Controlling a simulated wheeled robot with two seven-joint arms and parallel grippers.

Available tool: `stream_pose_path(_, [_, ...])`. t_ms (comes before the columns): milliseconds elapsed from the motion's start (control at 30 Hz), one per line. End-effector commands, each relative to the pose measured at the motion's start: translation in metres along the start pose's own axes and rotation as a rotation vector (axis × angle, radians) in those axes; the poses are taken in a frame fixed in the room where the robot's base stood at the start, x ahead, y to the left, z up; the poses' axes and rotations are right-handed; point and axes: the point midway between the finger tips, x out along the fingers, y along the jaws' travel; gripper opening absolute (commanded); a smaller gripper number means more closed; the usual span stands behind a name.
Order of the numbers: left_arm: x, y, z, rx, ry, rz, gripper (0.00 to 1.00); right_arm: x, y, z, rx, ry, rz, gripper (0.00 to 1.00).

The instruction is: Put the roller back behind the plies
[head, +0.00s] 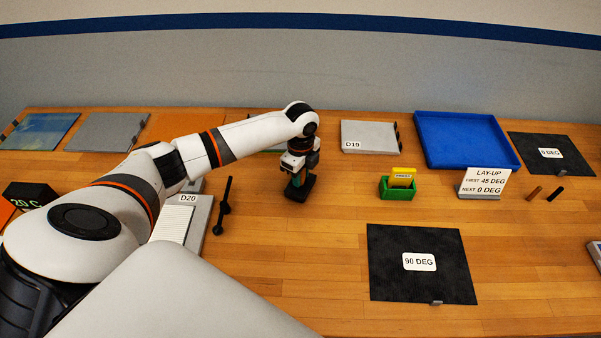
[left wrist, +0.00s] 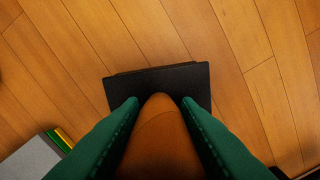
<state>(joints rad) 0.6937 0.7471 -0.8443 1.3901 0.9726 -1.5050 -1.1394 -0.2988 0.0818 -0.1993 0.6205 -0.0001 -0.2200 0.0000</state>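My left gripper (head: 300,172) is low over the middle of the table. In the left wrist view its green fingers (left wrist: 159,103) sit on both sides of a brown, rounded handle that fills the space between them. The handle appears to belong to the roller, whose wide black part (left wrist: 158,77) lies beyond the fingertips. The black part also shows under the gripper in the head view (head: 298,191); I cannot tell if it touches the table. One black ply marked 90 DEG (head: 395,273) lies front right, another (head: 525,143) back right. My right gripper is not in view.
A blue tray (head: 416,140), the D19 board (head: 370,146) and a green box (head: 384,190) with a yellow card are to the right. A LAY-UP sign (head: 486,183) stands near two short sticks. A black rod (head: 226,200) lies left by D20. Wood left of the 90 DEG ply is clear.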

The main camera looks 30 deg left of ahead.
Motion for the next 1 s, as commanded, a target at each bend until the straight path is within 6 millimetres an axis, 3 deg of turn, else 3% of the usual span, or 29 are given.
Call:
stream_pose_path(100, [0.000,0.000,0.000,0.000,0.000,0.000,0.47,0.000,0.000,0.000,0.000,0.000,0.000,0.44])
stream_pose_path(467, [-0.006,0.000,0.000,0.000,0.000,0.002,0.47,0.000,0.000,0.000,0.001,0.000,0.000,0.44])
stream_pose_path(567, [-0.019,0.001,0.000,0.000,-0.001,0.003,0.47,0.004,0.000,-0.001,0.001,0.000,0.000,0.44])
stream_pose_path(1000, [-0.106,0.001,0.000,-0.001,-0.001,0.003,0.47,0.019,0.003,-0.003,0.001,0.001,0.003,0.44])
